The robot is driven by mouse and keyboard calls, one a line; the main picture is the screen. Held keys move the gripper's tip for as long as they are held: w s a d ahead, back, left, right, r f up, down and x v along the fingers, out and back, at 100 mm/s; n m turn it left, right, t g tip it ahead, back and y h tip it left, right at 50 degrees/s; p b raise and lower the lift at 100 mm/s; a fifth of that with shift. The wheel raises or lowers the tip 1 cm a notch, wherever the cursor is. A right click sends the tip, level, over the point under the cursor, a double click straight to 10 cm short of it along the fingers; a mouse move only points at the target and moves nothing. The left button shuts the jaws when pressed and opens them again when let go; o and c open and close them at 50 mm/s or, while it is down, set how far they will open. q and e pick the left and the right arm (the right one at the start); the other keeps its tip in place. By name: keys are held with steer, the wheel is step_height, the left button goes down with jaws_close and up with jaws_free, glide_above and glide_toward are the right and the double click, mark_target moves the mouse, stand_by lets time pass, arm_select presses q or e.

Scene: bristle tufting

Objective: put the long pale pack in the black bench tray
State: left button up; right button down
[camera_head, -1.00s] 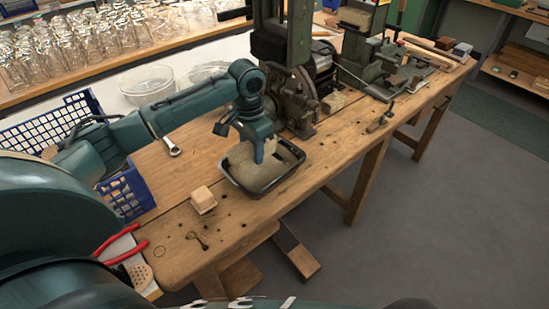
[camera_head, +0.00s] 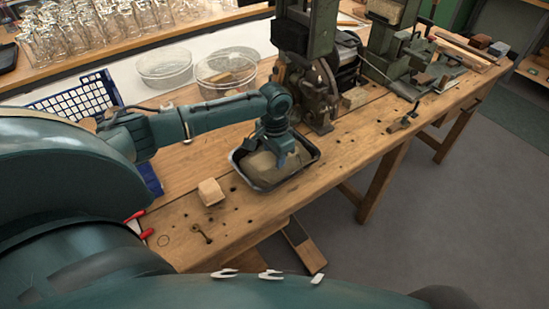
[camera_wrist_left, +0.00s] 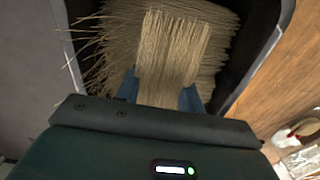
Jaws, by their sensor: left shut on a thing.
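The black bench tray (camera_head: 291,175) sits on the wooden bench, with pale bristle material (camera_head: 262,168) inside it. My left gripper (camera_head: 281,158) is over the tray, pointing down. In the left wrist view, its blue fingers (camera_wrist_left: 160,92) are shut on the long pale pack (camera_wrist_left: 172,45), a bundle of straw-coloured bristles. More loose bristles (camera_wrist_left: 215,55) lie beneath and beside it, between the dark tray walls (camera_wrist_left: 262,35). I cannot tell whether the held pack touches them. My right gripper is not in view.
A small wooden block (camera_head: 210,192) and a brass key-like piece (camera_head: 203,233) lie left of the tray. A green machine (camera_head: 312,85) stands behind it. Clear round bowls (camera_head: 226,75) and a blue basket (camera_head: 80,95) are at the back left. The bench's front edge is near the tray.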

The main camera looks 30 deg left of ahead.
arm_select(q)
steer(key=shift+f, duration=0.2)
steer(key=shift+f, duration=0.1)
steer(key=o, duration=1)
step_height(320, 180, up, 12)
steer(key=shift+r, duration=0.1)
stand_by(0.4)
